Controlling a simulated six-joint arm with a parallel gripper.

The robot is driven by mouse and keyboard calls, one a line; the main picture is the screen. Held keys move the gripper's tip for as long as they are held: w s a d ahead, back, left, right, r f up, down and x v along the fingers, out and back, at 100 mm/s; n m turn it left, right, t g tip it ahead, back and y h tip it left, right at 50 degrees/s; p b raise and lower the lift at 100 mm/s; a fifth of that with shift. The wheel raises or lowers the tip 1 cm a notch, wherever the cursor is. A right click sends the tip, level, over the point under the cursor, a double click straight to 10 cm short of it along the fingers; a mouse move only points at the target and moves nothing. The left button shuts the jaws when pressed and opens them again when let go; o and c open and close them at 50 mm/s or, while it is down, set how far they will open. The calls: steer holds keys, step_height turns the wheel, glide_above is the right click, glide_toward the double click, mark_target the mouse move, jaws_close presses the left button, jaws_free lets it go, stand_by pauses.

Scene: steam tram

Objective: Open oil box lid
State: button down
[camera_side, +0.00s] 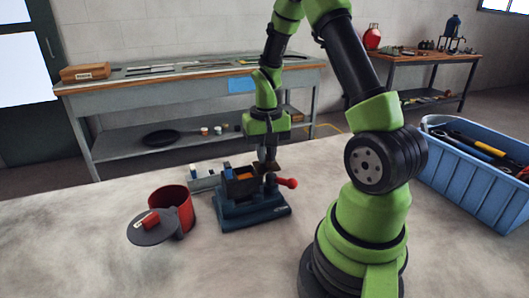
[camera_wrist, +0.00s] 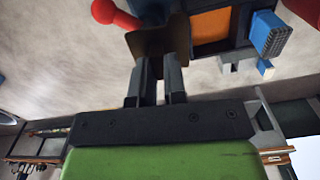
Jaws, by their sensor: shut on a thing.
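The oil box is a dark blue block (camera_side: 252,208) on the tabletop, with an orange interior (camera_wrist: 211,27) that shows from above in the wrist view. A brown plate, which looks like its lid (camera_wrist: 147,42), stands out beside the orange opening. My gripper (camera_side: 268,166) points down at the right side of the box. In the wrist view my gripper (camera_wrist: 161,62) has its two fingers close together at the brown plate's edge, shut on it. The exact contact is partly hidden by the fingers.
A red-knobbed lever (camera_side: 288,182) sticks out right of the box. A red can (camera_side: 178,207) and a round dark lid (camera_side: 152,233) stand to the left. A blue crate of tools (camera_side: 470,180) is at right. The front left tabletop is clear.

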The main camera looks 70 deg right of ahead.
stand_by(0.4)
steer(key=c, duration=1.2)
jaws_free()
steer(key=shift+o, duration=0.2)
step_height(320, 180, up, 10)
steer(key=shift+a, duration=0.1)
steer(key=s+a+r+n+t+y, duration=0.1)
steer(key=s+a+r+n+t, duration=0.2)
steer(key=a, duration=0.6)
steer(key=s+a+r+n+t+y, duration=0.1)
steer(key=s+a+r+n+t, duration=0.2)
steer(key=a, duration=0.7)
step_height(320, 180, up, 3)
steer(key=shift+s+r+t, duration=0.1)
steer(key=shift+s+t, duration=0.5)
steer(key=shift+s, duration=0.6)
